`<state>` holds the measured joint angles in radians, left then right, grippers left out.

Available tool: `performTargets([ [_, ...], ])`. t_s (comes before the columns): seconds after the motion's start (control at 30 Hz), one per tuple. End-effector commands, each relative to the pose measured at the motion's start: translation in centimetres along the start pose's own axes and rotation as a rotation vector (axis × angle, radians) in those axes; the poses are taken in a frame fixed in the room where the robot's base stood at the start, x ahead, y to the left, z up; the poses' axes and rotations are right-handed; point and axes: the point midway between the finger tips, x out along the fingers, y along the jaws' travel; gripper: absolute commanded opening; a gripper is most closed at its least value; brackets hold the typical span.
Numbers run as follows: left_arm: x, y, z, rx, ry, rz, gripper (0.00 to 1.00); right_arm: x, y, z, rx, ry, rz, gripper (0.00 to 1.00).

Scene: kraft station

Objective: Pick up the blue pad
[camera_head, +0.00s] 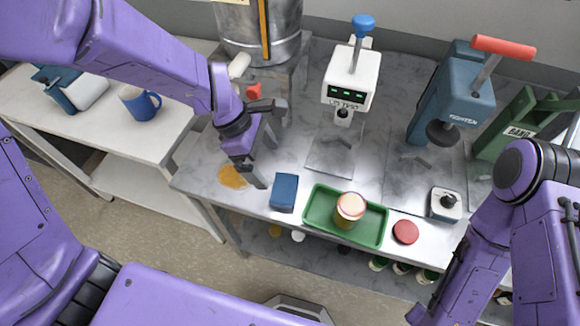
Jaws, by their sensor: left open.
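The blue pad (284,193) is a small dark blue block lying near the front edge of the marble-topped table, just left of the green tray. My left gripper (266,164) is open and empty, above the table, a little behind and to the left of the pad. Its lower finger comes close to the pad's left side in the picture, but they look apart. My right arm comes in at the right, and its gripper does not show.
A green tray (321,222) holding a jar (350,208) stands right beside the pad. A red lid (405,232) lies farther right. An orange spill (232,177) is left of the pad. A white machine (352,78) and a blue press (452,95) stand behind.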

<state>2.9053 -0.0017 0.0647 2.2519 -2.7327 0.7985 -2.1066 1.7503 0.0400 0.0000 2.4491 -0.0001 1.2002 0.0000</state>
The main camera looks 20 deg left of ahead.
Motion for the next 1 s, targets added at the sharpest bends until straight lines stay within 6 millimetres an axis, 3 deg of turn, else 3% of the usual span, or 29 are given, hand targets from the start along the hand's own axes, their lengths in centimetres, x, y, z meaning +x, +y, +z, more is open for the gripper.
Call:
performTargets([
  [0.13, 1.0, -0.1, -0.2, 0.003, 0.002, -0.002, 1.0, 0.0, 0.0, 0.0, 0.0, -0.001, 0.0, 0.0],
  [0.7, 9.7, -0.3, -0.8, -0.008, 0.0, 0.002, 1.0, -1.1, 0.1, -0.4, 0.0, -0.001, 0.001, 0.0],
  [0.97, 10.4, -0.2, -0.8, -0.006, 0.001, 0.006, 1.0, -1.1, 0.1, -0.4, 0.0, -0.001, 0.001, 0.0],
  [1.0, 10.4, -0.2, -0.8, -0.006, 0.001, 0.006, 0.94, -1.1, 0.1, -0.4, 0.0, -0.001, 0.001, 0.0],
])
